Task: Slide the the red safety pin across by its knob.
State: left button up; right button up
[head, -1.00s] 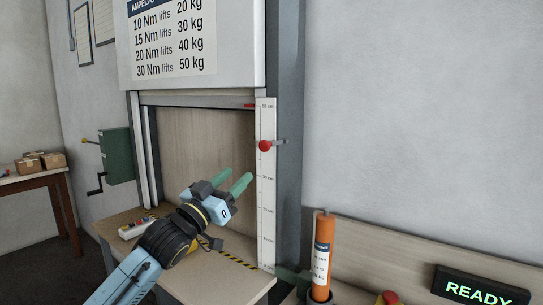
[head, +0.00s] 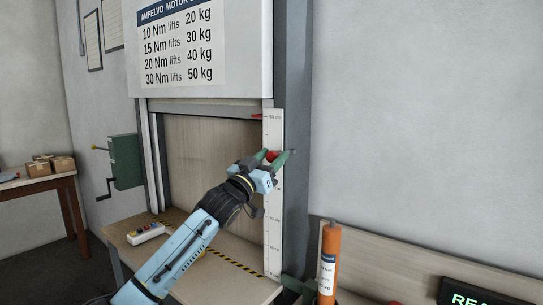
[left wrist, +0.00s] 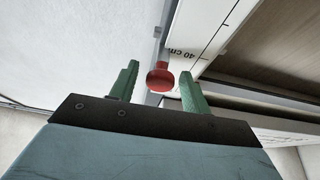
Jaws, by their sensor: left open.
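The red knob (left wrist: 160,77) of the safety pin sits in the left wrist view between the two green fingers of my left gripper (left wrist: 160,90). The fingers are open, and a gap shows on each side of the knob. In the head view the red knob (head: 271,156) shows between the fingertips of my left gripper (head: 277,155), in front of the white scale strip (head: 274,215). The pin's shaft is mostly hidden behind the knob and fingers. My right gripper is in neither view.
The shutter opening (head: 205,160) lies left of the scale, above a wooden bench with a yellow-black stripe. An orange cylinder (head: 329,262) stands at lower right. A green crank box (head: 126,162) hangs at left. The wall at right is bare.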

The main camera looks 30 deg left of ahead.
pick_arm(q)
jog(key=shift+w+r, duration=0.1)
jog(key=shift+w, duration=0.1)
grip_shut()
jog(key=d, duration=0.4)
jog(key=shift+s+d+p, duration=0.15)
jog(key=shift+s+p, duration=0.05)
jog(key=shift+p, duration=0.1)
grip_release()
jog(key=shift+d, duration=0.15)
